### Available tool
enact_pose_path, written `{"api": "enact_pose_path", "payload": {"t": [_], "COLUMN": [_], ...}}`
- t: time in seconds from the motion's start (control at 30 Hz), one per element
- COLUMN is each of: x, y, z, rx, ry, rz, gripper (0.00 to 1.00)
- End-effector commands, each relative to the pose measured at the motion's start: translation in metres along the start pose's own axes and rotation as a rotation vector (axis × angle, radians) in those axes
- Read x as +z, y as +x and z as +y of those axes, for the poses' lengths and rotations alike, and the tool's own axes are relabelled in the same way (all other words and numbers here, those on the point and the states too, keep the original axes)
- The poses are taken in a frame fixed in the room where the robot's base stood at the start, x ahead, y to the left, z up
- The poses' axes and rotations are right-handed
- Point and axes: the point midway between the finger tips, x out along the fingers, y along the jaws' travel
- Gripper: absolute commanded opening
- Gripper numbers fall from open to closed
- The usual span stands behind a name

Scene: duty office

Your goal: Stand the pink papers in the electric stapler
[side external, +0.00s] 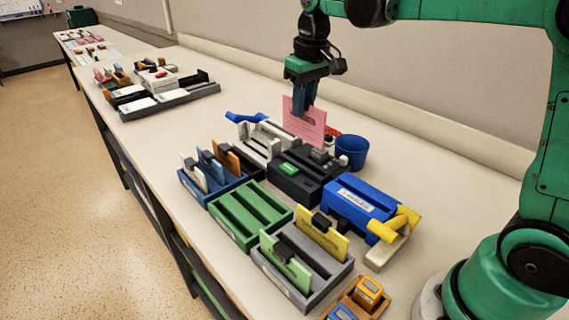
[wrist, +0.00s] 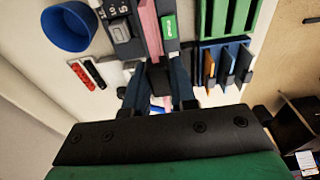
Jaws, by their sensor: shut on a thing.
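My gripper (side external: 304,108) is shut on the pink papers (side external: 304,126), which hang upright below the blue fingers. In the wrist view the papers (wrist: 149,28) show edge-on between the fingers. The electric stapler looks to be the black device (side external: 292,181) with a green label, below and just in front of the papers in the side view; it also shows in the wrist view (wrist: 123,32). The papers' lower edge is close to the stapler's back top; I cannot tell whether it touches or enters a slot.
A blue cup (side external: 352,151) stands right of the stapler and a white device (side external: 262,140) left. A blue punch with yellow handles (side external: 360,203), a green rack (side external: 248,214), a grey rack (side external: 302,262) with yellow and green cards, and a blue card rack (side external: 212,178) crowd the front.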

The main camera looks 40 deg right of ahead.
Motion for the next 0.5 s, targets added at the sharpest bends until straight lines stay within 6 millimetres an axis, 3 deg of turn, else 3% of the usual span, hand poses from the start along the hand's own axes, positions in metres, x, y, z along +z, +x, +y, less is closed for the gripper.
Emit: {"api": "enact_pose_path", "payload": {"t": [0.13, 0.5], "x": [-0.006, -0.004], "y": [0.012, 0.036], "z": [0.018, 0.020], "rx": [0.000, 0.000], "ry": [0.001, -0.002], "rz": [0.002, 0.002], "gripper": [0.00, 0.00]}}
